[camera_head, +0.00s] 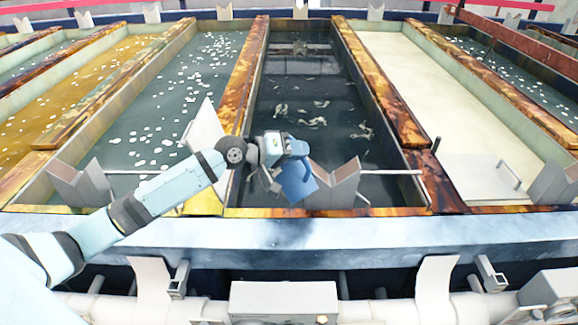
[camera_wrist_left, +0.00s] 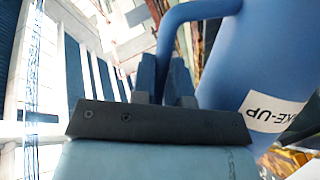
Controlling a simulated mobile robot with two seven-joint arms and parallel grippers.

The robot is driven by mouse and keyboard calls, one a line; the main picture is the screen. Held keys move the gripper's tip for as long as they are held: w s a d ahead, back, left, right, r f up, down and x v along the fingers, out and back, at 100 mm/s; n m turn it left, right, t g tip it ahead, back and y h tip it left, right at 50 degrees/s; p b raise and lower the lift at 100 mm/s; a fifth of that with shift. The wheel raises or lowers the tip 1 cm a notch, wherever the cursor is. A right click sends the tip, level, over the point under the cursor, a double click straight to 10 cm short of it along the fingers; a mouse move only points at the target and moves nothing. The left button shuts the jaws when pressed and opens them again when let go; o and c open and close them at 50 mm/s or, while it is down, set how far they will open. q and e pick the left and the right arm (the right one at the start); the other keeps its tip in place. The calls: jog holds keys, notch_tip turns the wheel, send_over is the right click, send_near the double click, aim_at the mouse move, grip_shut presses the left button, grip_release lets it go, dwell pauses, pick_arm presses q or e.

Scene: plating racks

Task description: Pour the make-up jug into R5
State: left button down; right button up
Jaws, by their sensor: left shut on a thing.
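The blue make-up jug (camera_head: 297,183) hangs over the front end of a dark-liquid tank (camera_head: 305,90) in the head view. My left gripper (camera_head: 282,168) is shut on its handle. In the wrist view the two dark fingertips (camera_wrist_left: 166,78) close around the jug's blue handle (camera_wrist_left: 168,38), and the jug's body (camera_wrist_left: 262,50) fills the right side, with a white label ending in "KE-UP". The jug looks tilted in the head view; its mouth and contents are hidden. No R5 marking is readable, so I cannot tell which tank is R5. My right gripper is out of view.
A tank with grey-green liquid (camera_head: 205,80) and white flecks lies left, an amber one (camera_head: 80,80) beyond it, and a cream one (camera_head: 400,70) right. Rusty dividers separate them. A grey V-shaped bracket (camera_head: 335,185) stands close right of the jug. A blue-grey front ledge (camera_head: 330,232) runs across.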

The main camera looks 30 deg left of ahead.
aim_at(303, 162)
pick_arm(q)
jog(key=shift+d+r+p, duration=0.1)
jog(key=shift+p, duration=0.4)
jog(key=shift+s+d+f+m+y+p, duration=0.15)
jog(key=shift+d+m+y+p, duration=0.2)
jog(key=shift+m+p, duration=0.4)
jog(key=shift+s+d+f+m+y+p, duration=0.15)
jog(key=shift+d+m+y+p, duration=0.25)
jog(key=shift+p, duration=0.55)
jog(key=shift+f, duration=0.2)
jog(key=shift+d+f+m+y, duration=0.15)
jog(key=shift+f+m+y, duration=0.65)
jog(key=shift+m, duration=0.45)
jog(key=shift+f, duration=0.15)
